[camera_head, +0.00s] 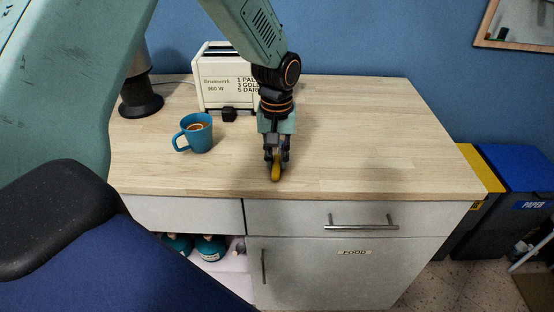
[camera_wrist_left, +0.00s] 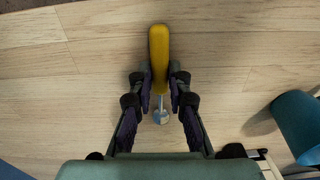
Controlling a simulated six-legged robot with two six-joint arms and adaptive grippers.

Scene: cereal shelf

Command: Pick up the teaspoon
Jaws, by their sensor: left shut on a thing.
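The teaspoon (camera_wrist_left: 159,62) has a yellow handle and a small metal bowl, best seen in the left wrist view. My left gripper (camera_wrist_left: 160,92) has its fingers on both sides of the handle and is shut on it. In the head view, my left gripper (camera_head: 276,160) points down over the front part of the wooden counter (camera_head: 360,140), with the yellow handle (camera_head: 276,173) between its fingertips. I cannot tell whether the spoon touches the counter. My right gripper is not in view.
A blue mug (camera_head: 199,136) stands left of the gripper and also shows in the left wrist view (camera_wrist_left: 298,122). A toaster (camera_head: 217,84) stands behind, partly hidden by my left arm. The counter's right side is clear. A drawer handle (camera_head: 362,222) projects below the front edge.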

